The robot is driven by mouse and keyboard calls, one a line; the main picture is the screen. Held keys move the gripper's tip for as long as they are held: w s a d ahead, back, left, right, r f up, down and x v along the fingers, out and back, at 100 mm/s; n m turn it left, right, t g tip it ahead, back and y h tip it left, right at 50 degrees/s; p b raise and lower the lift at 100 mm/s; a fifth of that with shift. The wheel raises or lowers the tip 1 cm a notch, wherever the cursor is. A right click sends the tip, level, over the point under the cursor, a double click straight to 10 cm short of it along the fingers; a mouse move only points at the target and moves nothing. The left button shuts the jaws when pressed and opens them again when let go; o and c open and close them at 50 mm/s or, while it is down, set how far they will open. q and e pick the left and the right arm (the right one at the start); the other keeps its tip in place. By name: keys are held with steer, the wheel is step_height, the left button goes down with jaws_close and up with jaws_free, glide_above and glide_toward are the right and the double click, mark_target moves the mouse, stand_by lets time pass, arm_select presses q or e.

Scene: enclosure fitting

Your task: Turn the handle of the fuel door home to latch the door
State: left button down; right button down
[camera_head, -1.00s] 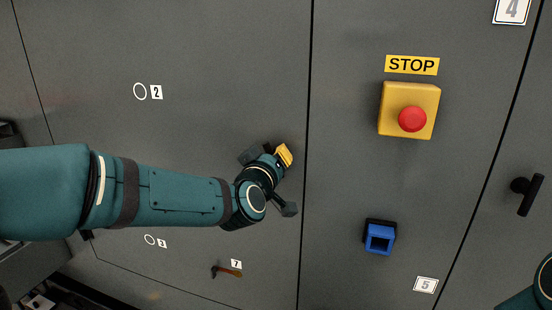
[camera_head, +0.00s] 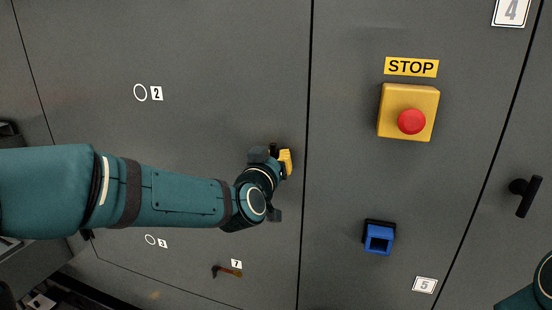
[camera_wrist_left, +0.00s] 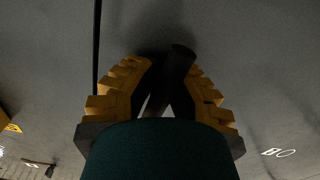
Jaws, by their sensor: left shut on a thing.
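My left gripper (camera_head: 285,161) is at the right edge of a large grey door panel (camera_head: 200,60), close to the dark vertical seam. In the left wrist view its two yellow stepped fingers (camera_wrist_left: 170,75) are shut on a black bar handle (camera_wrist_left: 178,62), one on each side. The handle leans a little to the right in that view, and its lower part is hidden by my gripper body. My right gripper is out of view.
Right of the seam are a yellow box with a red stop button (camera_head: 411,121) and a blue square socket (camera_head: 379,238). Another black handle (camera_head: 525,196) is on the far-right panel. The panel face above my arm is clear.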

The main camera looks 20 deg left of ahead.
arm_select(q)
steer(key=shift+f, duration=0.2)
steer(key=c, duration=0.9)
jaws_free()
steer(key=shift+c, duration=0.2)
steer(key=shift+r, duration=0.1)
steer(key=s, duration=1.2)
steer(key=shift+a, duration=0.15)
steer(key=w+d+f+g+h, duration=0.15)
steer(key=f+g, duration=0.25)
steer(key=f, duration=1)
steer(key=d+f+g, duration=0.3)
steer(key=f+g, duration=0.1)
steer(key=f, duration=1)
steer(key=s+d+f+g+h, duration=0.1)
steer(key=s+f+g, duration=0.3)
steer(key=s+f, duration=0.3)
steer(key=s+d+f+g, duration=0.1)
steer(key=s+f+g, duration=0.3)
steer(key=f, duration=1)
steer(key=s, duration=0.3)
steer(key=shift+s+d+f+h, duration=0.25)
steer(key=shift+d+h, duration=0.05)
steer(key=shift+h, duration=0.05)
